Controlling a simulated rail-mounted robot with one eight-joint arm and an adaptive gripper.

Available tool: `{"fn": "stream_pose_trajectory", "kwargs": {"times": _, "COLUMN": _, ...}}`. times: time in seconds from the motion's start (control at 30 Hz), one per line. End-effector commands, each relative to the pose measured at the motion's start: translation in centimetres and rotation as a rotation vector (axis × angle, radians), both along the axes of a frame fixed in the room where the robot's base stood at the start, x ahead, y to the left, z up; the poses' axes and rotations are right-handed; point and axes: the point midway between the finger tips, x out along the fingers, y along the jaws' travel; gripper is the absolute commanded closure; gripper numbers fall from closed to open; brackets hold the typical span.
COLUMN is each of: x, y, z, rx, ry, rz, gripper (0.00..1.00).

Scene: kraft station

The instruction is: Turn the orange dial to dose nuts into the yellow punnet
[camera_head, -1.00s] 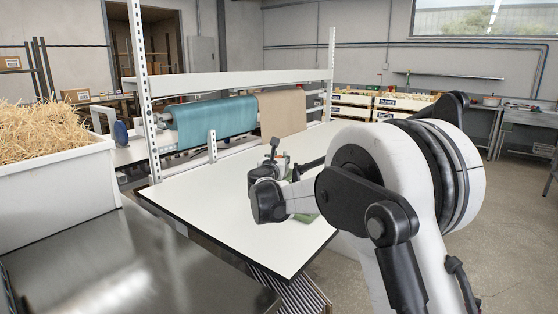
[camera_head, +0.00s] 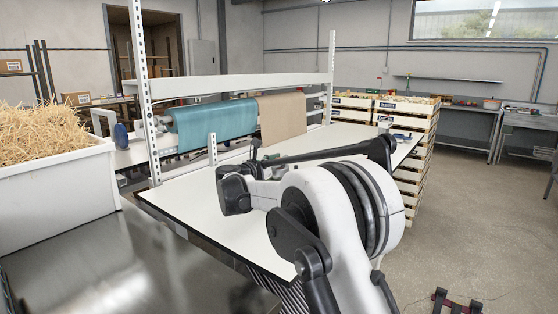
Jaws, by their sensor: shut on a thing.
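My arm fills the middle of the view, with its large white joint in front of the white worktable (camera_head: 190,205). Its slim black link runs leftward over the table to dark wrist parts near the table's middle. I cannot make out my gripper's fingers; they are hidden behind the arm or too small to tell. The orange dial and the yellow punnet cannot be made out in this view, nor can any nuts or what my gripper holds.
A teal roll (camera_head: 215,122) and a brown roll (camera_head: 283,115) hang behind the table under a white shelf (camera_head: 235,85).

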Motion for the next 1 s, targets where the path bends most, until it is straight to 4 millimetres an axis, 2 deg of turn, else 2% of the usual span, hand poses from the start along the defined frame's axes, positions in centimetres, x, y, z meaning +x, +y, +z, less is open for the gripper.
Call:
{"fn": "stream_pose_trajectory", "kwargs": {"times": 0.23, "x": 0.0, "y": 0.0, "z": 0.1, "rx": -0.001, "ry": -0.001, "rz": 0.001, "gripper": 1.00}}
{"fn": "stream_pose_trajectory", "kwargs": {"times": 0.27, "x": 0.0, "y": 0.0, "z": 0.1, "rx": -0.001, "ry": -0.001, "rz": 0.001, "gripper": 0.79}}
{"fn": "stream_pose_trajectory", "kwargs": {"times": 0.43, "x": 0.0, "y": 0.0, "z": 0.0, "rx": -0.001, "ry": -0.001, "rz": 0.001, "gripper": 0.56}}
{"fn": "stream_pose_trajectory", "kwargs": {"times": 0.77, "x": -0.3, "y": 0.2, "z": 0.0, "rx": 0.000, "ry": 0.000, "rz": 0.002, "gripper": 0.56}}
{"fn": "stream_pose_trajectory", "kwargs": {"times": 1.0, "x": -3.1, "y": 2.2, "z": 0.1, "rx": 0.000, "ry": 0.000, "rz": 0.004, "gripper": 0.56}}
